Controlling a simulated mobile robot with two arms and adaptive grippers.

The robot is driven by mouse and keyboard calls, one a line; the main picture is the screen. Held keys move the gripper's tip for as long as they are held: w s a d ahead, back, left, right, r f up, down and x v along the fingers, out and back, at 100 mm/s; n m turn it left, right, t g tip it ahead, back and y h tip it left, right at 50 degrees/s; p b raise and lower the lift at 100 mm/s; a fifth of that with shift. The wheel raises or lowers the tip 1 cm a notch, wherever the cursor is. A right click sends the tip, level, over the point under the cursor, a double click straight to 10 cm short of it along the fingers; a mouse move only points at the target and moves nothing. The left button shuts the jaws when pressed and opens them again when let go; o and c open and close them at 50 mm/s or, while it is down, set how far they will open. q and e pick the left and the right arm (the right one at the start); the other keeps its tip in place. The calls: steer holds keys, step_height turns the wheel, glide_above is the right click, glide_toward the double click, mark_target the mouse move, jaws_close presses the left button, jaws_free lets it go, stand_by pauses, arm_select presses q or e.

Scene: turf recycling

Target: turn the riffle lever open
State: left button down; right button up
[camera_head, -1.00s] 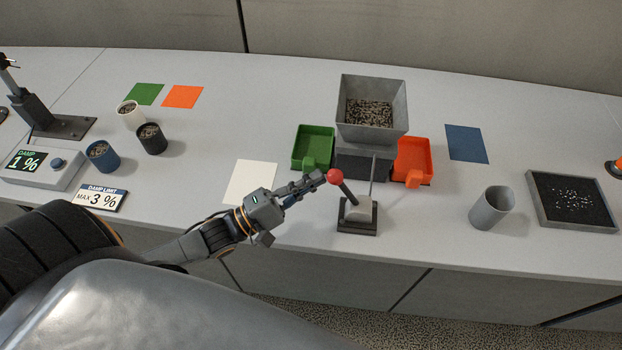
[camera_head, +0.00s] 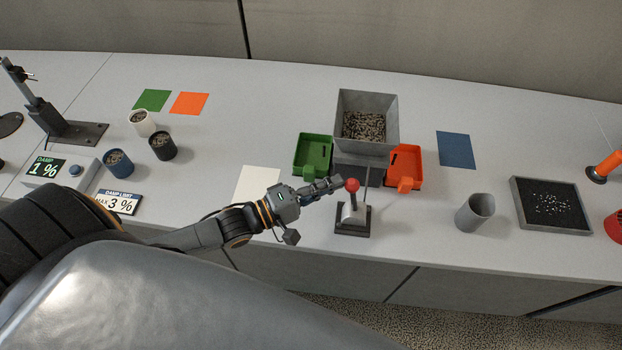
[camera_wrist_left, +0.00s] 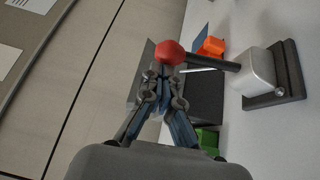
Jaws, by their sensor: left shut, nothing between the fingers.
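The riffle lever has a red ball knob (camera_head: 352,185) on a dark rod, rising from a pale block on a dark base (camera_head: 352,232). It stands nearly upright in the head view. My left gripper (camera_head: 337,184) is shut and empty, its fingertips at the left side of the knob. In the left wrist view the knob (camera_wrist_left: 170,53) sits just beyond the closed fingertips (camera_wrist_left: 163,76); touching or a hair apart, I cannot tell. Behind the lever stands a grey hopper (camera_head: 382,105) with granules, between a green tray (camera_head: 311,170) and an orange tray (camera_head: 404,158). My right gripper is not in view.
A grey cup (camera_head: 474,213) and a black-bedded tray (camera_head: 520,207) stand to the right. Three filled cups (camera_head: 119,165), a damp meter (camera_head: 43,170) and a limit sign (camera_head: 122,203) are at the left. A white sheet (camera_head: 258,182) lies near my left gripper.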

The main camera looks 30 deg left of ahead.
arm_select(q)
steer(key=w+d+r+p, duration=0.1)
steer(key=w+d, duration=0.2)
steer(key=d, duration=0.6)
steer(key=shift+w+r, duration=0.15)
stand_by(0.5)
